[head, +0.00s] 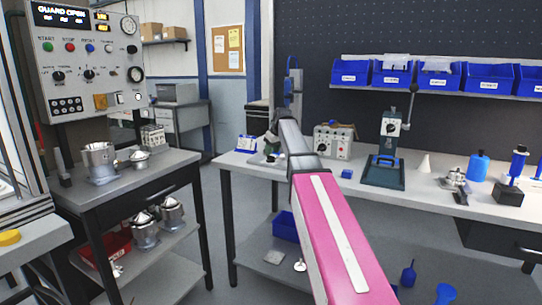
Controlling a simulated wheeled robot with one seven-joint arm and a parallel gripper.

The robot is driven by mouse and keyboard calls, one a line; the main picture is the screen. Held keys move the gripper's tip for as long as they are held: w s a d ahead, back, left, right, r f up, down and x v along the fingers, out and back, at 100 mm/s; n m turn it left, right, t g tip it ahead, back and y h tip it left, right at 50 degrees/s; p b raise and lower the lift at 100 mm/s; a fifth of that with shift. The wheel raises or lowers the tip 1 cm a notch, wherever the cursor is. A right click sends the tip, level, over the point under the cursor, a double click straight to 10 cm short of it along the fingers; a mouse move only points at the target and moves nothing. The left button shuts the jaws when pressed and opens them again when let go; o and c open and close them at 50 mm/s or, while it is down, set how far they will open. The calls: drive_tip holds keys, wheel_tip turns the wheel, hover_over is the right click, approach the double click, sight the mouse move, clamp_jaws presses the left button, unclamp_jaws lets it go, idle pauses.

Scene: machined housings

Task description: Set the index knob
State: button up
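No label that I can read says index. Two black rotary knobs, a left one (58,75) and a right one (89,74), are on the grey control panel (75,52) at the upper left in the head view. A pale box with small dials (334,142) stands on the right bench, just right of my arm. My arm reaches up the middle to above that bench. My gripper (271,148) is small, dark and partly hidden by my arm; its fingers cannot be made out.
The panel display (62,14) reads "GUARD OPEN". Metal housings (98,160) stand on the left cart. The right bench (415,187) holds a lever press (390,150), a blue bottle (478,166) and other tools. Blue bins (437,76) hang behind. Floor between the benches is free.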

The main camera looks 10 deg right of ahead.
sight(270, 158)
drive_tip(key=shift+x, duration=1.5)
clamp_jaws()
drive_tip(key=shift+m, duration=0.4)
drive_tip(key=m+h, duration=0.1)
drive_tip(key=m, duration=0.2)
drive_tip(key=shift+a+t+h, duration=0.1)
drive_tip(key=shift+t+h, duration=0.2)
drive_tip(key=shift+m+h, duration=0.9)
drive_tip(key=shift+m, duration=1.6)
